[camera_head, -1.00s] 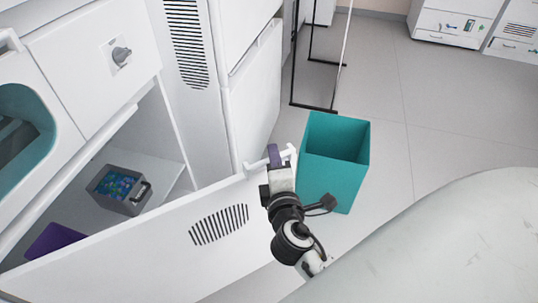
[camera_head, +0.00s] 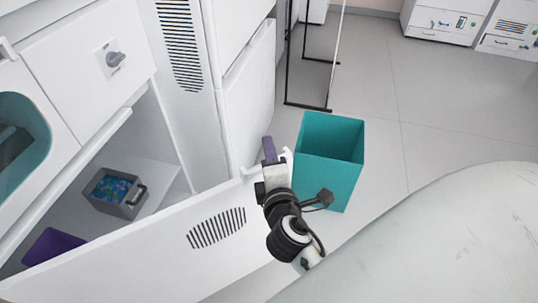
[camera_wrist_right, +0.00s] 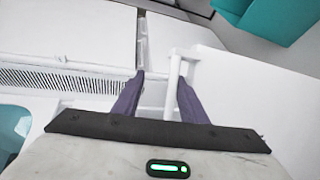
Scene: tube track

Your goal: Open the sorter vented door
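The sorter's white vented door (camera_head: 150,262) stands swung out from its cabinet in the head view, with its dark slots (camera_head: 216,228) facing up. Its white handle (camera_head: 284,160) is at the door's free end. My right gripper (camera_head: 270,152) is at this handle, its purple fingers pointing away from me. In the right wrist view, the fingers (camera_wrist_right: 158,98) are spread apart. The handle bar (camera_wrist_right: 173,82) shows between them, closer to the right finger, with a gap to the left one. My left gripper is out of view.
The open compartment holds a grey bin (camera_head: 134,203) of blue-green pieces and a purple object (camera_head: 50,245). A teal open-topped bin (camera_head: 330,170) stands close beyond the door's free end. A black-footed frame (camera_head: 308,106) stands behind it. Open floor (camera_head: 440,115) lies to the right.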

